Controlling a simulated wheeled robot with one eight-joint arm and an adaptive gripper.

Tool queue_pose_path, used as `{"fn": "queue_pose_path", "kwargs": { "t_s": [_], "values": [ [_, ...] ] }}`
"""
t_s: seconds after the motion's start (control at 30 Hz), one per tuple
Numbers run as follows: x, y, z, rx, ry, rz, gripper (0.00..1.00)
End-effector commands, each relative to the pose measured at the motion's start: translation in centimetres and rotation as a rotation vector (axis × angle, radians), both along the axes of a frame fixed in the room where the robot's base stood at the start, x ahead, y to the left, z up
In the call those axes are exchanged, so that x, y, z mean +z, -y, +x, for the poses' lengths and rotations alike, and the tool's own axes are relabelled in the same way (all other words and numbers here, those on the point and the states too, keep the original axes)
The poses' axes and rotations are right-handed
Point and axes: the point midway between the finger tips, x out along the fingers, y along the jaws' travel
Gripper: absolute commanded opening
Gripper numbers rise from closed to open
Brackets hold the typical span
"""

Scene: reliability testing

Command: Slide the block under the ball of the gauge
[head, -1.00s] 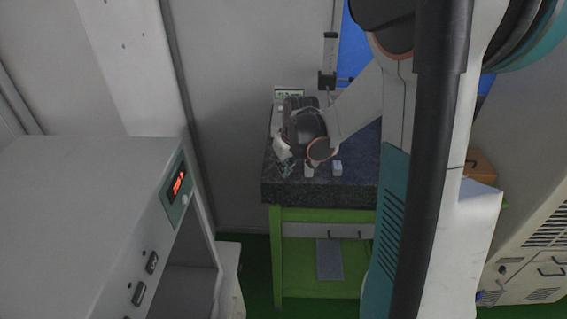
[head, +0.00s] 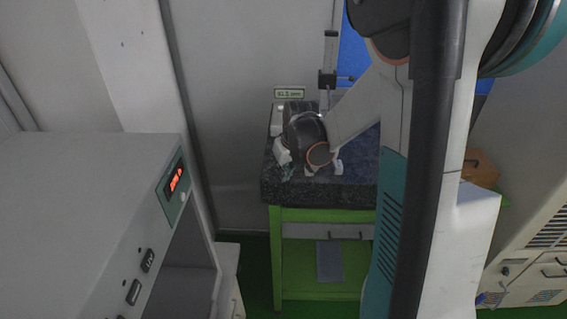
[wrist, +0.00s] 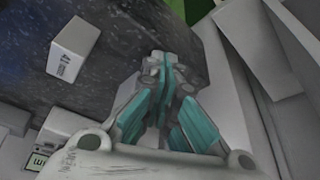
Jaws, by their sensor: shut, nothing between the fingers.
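My gripper (wrist: 160,56) is shut and empty in the wrist view, its teal-padded fingers together over the edge of the dark granite slab (wrist: 120,25). The white block (wrist: 73,48) with small dark print lies on the slab, left of the fingertips and apart from them. In the head view the block (head: 338,167) shows small and partly covered beside my wrist, while my gripper (head: 287,173) is at the slab's left side. The gauge's upright stand (head: 328,80) rises at the back, with a green-framed display (head: 289,93). The gauge's ball is hidden.
The slab sits on a green bench (head: 325,215) with a drawer. A grey cabinet (head: 75,200) with a red readout stands at the left, and a pale cabinet (head: 540,250) at the right. In the wrist view, a white box (wrist: 60,128) lies near the display (wrist: 38,161).

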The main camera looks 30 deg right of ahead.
Motion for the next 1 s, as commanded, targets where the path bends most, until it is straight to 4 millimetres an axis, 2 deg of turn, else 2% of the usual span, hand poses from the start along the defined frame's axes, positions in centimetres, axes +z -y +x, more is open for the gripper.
{"fn": "queue_pose_path", "kwargs": {
  "t_s": [0.47, 1.0],
  "values": [
    [0.3, 0.0, 0.0, 0.000, 0.000, 0.000, 0.00],
    [0.3, 1.2, 1.7, 0.000, 0.000, 0.000, 0.00]
  ]
}}
